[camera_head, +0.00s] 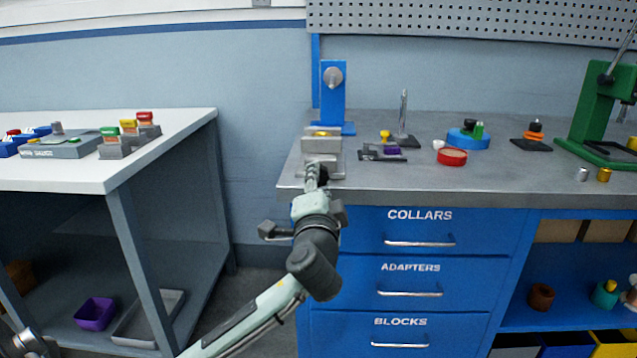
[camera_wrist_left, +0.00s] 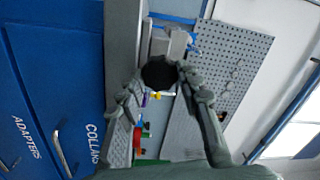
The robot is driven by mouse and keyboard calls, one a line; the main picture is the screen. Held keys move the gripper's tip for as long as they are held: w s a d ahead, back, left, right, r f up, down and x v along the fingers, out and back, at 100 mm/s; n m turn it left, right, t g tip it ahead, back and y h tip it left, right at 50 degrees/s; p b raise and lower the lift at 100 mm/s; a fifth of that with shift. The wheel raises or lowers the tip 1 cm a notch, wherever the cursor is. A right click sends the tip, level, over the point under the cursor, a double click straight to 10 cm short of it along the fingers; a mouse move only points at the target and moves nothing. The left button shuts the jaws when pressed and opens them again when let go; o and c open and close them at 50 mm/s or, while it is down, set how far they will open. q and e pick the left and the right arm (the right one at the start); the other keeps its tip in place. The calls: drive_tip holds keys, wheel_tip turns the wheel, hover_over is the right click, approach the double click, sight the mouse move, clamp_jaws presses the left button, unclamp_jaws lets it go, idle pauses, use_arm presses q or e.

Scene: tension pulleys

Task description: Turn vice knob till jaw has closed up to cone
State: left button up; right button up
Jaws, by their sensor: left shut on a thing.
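The grey vice (camera_head: 322,155) stands at the left front of the metal workbench. A small yellow piece (camera_head: 322,133) shows at its jaws; I cannot tell surely whether it is the cone, nor see the gap to it. The round black vice knob (camera_wrist_left: 159,73) faces the left wrist camera. It shows as a dark bit in the head view (camera_head: 323,174). My left gripper (camera_head: 315,173) reaches the vice from the front. In the left wrist view its fingers (camera_wrist_left: 157,80) lie on both sides of the knob, shut on it. My right gripper is not in view.
A blue stand (camera_head: 332,100) with a round metal part rises behind the vice. Small parts, a red ring (camera_head: 452,157) and a green press (camera_head: 597,110) stand to its right. Blue drawers (camera_head: 415,228) lie below. A white table (camera_head: 85,170) is at left, across a gap.

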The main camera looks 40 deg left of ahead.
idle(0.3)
use_arm(q)
drive_tip(key=o, duration=1.2)
drive_tip(key=shift+c, duration=0.2)
drive_tip(key=shift+s+d, duration=0.1)
drive_tip(key=v, duration=1.1)
drive_tip(key=shift+s+d, duration=0.2)
drive_tip(key=shift+s, duration=0.15)
